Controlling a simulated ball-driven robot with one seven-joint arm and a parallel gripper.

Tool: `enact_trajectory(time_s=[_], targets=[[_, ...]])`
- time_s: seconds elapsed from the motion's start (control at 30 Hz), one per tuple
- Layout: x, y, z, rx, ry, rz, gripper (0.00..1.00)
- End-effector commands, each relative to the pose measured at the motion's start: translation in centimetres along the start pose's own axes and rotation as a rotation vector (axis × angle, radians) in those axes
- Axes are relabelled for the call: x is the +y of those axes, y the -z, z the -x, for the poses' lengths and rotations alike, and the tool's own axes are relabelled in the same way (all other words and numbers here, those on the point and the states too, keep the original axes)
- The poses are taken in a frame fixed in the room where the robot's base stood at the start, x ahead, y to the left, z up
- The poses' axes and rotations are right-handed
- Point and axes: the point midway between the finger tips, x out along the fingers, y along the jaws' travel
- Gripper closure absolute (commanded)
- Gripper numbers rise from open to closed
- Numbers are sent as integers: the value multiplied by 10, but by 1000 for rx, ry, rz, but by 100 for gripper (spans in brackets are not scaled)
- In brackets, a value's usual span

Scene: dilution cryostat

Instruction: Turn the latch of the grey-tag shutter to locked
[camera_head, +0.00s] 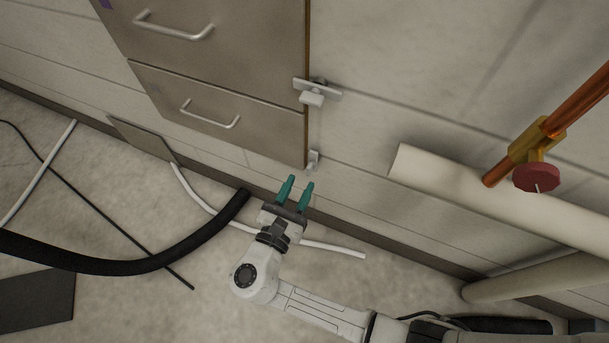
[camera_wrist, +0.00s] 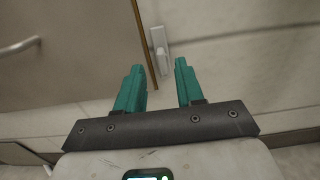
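Two brushed metal shutters, an upper one (camera_head: 220,55) and a lower one (camera_head: 200,95), each with a bar handle, show in the head view. A pale latch (camera_head: 312,97) sits at the shutters' right edge. A smaller latch (camera_head: 313,160) sits lower, by the bottom right corner. My gripper (camera_head: 299,184), with teal fingers, is open and empty just below the lower latch. In the wrist view a light latch (camera_wrist: 160,50) stands upright beyond and between the open fingers (camera_wrist: 158,75), apart from them.
A copper pipe with a red-knobbed valve (camera_head: 537,177) and a thick white pipe (camera_head: 480,195) stand at the right. A black hose (camera_head: 130,262) and white cables lie on the floor at the left.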

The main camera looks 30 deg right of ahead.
Motion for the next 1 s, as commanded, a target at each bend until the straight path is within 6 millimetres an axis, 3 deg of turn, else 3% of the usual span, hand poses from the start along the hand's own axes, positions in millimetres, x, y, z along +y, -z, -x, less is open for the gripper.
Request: enact_trajectory(time_s=[0.1, 0.3, 0.67, 1.0], targets=[[-1, 2, -19, 0, 4, -1, 63], [0, 1, -37, 0, 2, 0, 63], [0, 0, -41, 0, 1, 0, 64], [0, 0, -40, 0, 1, 0, 96]])
